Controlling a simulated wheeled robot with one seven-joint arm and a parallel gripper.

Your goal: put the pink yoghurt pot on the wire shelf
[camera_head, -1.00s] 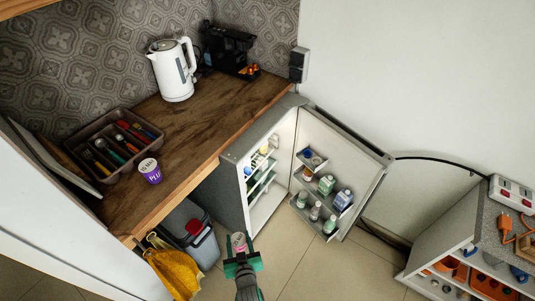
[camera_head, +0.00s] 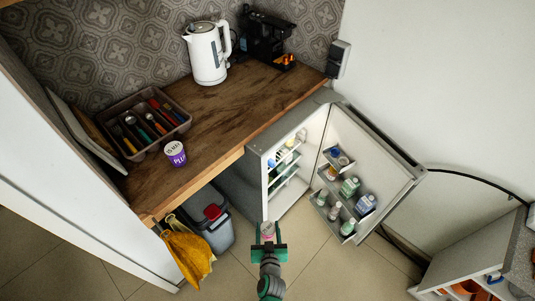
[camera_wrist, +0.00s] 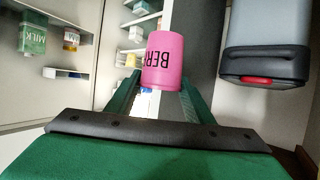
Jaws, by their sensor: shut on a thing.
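The pink yoghurt pot (camera_wrist: 163,60), with dark "BER" lettering, is held between the green fingers of my gripper (camera_wrist: 160,85) in the wrist view. In the head view the pot (camera_head: 267,229) shows small and pale pink at the tip of my gripper (camera_head: 267,240), in front of the open fridge. My gripper is shut on it. The wire shelf (camera_head: 285,170) shows inside the fridge as one of several shelves, with small items on the upper one. The wrist view shows the shelves only partly, behind the pot.
The fridge door (camera_head: 360,175) stands open to the right, its racks full of bottles. A grey bin (camera_head: 210,225) and yellow cloth (camera_head: 187,257) are left of my gripper. A purple pot (camera_head: 176,153), cutlery tray (camera_head: 140,122) and white kettle (camera_head: 208,52) stand on the wooden counter.

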